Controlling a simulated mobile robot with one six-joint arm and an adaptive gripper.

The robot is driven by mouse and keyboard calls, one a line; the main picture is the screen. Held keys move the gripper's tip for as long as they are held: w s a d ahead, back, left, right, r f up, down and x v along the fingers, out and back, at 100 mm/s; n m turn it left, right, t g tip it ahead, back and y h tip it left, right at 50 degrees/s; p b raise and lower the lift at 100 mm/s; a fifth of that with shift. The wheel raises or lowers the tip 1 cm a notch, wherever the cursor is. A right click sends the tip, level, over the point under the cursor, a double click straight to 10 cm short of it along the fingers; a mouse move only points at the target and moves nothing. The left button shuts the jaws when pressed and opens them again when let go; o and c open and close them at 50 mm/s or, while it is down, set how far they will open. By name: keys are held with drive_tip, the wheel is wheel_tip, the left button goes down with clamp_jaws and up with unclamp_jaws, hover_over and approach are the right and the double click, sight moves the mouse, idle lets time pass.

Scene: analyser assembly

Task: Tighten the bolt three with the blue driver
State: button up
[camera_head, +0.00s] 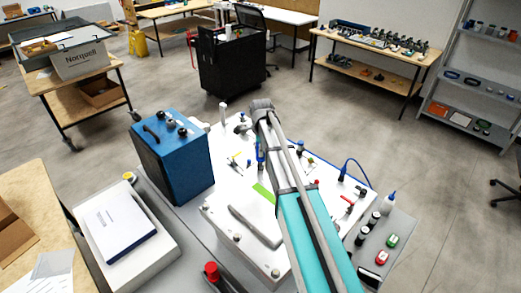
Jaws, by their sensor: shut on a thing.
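My arm reaches forward over the white analyser plate (222,225), and its grey wrist is above the plate's far half. My gripper (259,138) hangs below the wrist, small and partly hidden by the arm. It is shut on what looks like the blue driver (260,153), a slim blue upright shape over the plate. The driver's tip is too small to tell whether it touches a bolt. Several small fittings lie around it on the plate, and I cannot tell which is bolt three. My arm hides part of the plate.
A blue box with knobs (175,160) stands left of the plate. A white tray with a booklet (122,232) is at the lower left. A dropper bottle (388,203) and red and green items (383,257) are at the right. Open floor lies beyond.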

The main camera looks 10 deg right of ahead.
clamp_jaws()
drive_tip(key=shift+r, duration=0.2)
drive_tip(key=shift+w+r+p, duration=0.1)
drive_tip(key=shift+r+p, duration=0.05)
drive_tip(key=shift+p, duration=0.3)
drive_tip(key=shift+r+p, duration=0.3)
drive_tip(key=shift+r, duration=0.15)
drive_tip(key=shift+r+p, duration=2.25)
drive_tip(key=shift+s+f, duration=0.1)
drive_tip(key=shift+s, duration=0.15)
